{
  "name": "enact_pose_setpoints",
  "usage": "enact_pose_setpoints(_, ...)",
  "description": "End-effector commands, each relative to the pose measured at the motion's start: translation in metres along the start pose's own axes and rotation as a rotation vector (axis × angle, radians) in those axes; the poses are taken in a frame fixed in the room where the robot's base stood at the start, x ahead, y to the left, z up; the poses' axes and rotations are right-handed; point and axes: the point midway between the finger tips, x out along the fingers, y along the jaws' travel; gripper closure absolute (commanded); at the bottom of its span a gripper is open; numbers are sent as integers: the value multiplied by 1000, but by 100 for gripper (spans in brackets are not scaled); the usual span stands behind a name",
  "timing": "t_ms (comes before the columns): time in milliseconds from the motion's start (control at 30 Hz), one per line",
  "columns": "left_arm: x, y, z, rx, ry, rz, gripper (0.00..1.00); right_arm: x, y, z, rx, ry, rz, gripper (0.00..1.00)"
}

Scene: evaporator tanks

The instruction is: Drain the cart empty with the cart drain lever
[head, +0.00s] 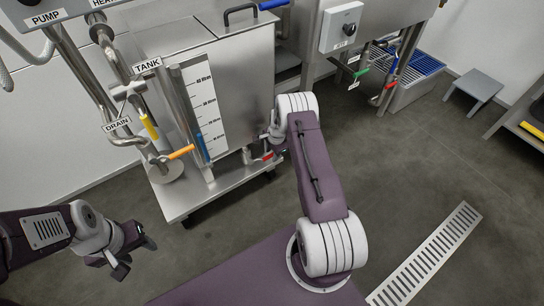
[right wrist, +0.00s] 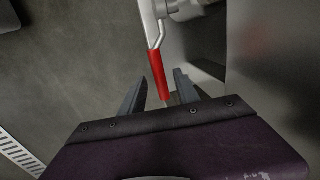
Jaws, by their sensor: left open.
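The steel cart (head: 240,90) stands at the middle left, with a marked level gauge (head: 204,105) on its front. Blue shows low in the gauge. A red-handled lever (head: 267,156) sits low on the cart's right side; I take it for the cart drain lever. It fills the middle of the right wrist view (right wrist: 157,72). My right gripper (right wrist: 157,90) is open, with one finger on each side of the handle's free end. I see a gap at each side. In the head view my right arm partly hides this spot. My left gripper (head: 136,258) is open and empty over the floor.
A stool (head: 477,88) stands at the right. A floor grate (head: 425,254) lies at the lower right. The floor between is clear.

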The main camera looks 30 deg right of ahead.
Motion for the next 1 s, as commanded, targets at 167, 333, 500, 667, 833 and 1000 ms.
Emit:
enact_pose_setpoints(167, 0, 0, 0, 0, 0, 0, 50, 0, 0, 0, -1, 0, 0, 62)
enact_pose_setpoints(333, 0, 0, 0, 0, 0, 0, 50, 0, 0, 0, -1, 0, -1, 90)
enact_pose_setpoints(500, 0, 0, 0, 0, 0, 0, 50, 0, 0, 0, -1, 0, 0, 100)
enact_pose_setpoints(667, 0, 0, 0, 0, 0, 0, 50, 0, 0, 0, -1, 0, -1, 100)
enact_pose_setpoints(833, 0, 0, 0, 0, 0, 0, 50, 0, 0, 0, -1, 0, 0, 100)
enact_pose_setpoints(1000, 0, 0, 0, 0, 0, 0, 50, 0, 0, 0, -1, 0, 0, 100)
